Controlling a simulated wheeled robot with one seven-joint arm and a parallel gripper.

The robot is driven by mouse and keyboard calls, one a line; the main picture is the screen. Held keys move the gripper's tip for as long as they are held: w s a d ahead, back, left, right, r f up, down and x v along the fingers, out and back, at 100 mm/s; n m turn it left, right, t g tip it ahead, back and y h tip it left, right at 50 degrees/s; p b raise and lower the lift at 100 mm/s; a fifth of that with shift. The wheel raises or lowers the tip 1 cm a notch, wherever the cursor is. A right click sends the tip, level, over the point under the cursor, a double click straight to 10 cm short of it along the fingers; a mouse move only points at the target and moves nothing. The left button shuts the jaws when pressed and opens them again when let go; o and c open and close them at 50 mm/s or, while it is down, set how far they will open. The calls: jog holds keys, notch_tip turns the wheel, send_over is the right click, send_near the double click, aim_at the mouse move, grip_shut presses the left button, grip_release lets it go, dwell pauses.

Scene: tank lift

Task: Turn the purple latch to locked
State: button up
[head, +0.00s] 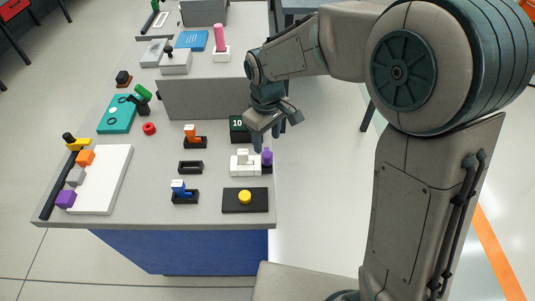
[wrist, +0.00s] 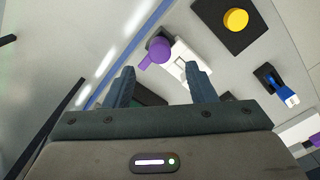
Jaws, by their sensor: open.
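The purple latch (head: 267,156) stands at the right edge of the bench, against the right side of a white block-shaped fixture (head: 243,163). In the wrist view the purple latch (wrist: 158,50) shows a round knob with a short arm pointing down and left, beside the white fixture (wrist: 186,62). My gripper (head: 270,146) is above the bench edge, just behind and above the latch. In the wrist view my gripper (wrist: 163,88) is open and empty, with the latch ahead between the fingertips' directions. I cannot tell the latch's locked or unlocked side.
A black plate with a yellow button (head: 245,198) lies in front of the latch. Blue (head: 183,190) and orange (head: 193,136) switches sit to the left. A grey upright panel (head: 205,99) crosses the bench behind.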

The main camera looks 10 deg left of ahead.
aim_at(267, 154)
notch_tip(267, 154, down, 7)
jog(key=shift+f, duration=0.15)
jog(key=c, duration=1)
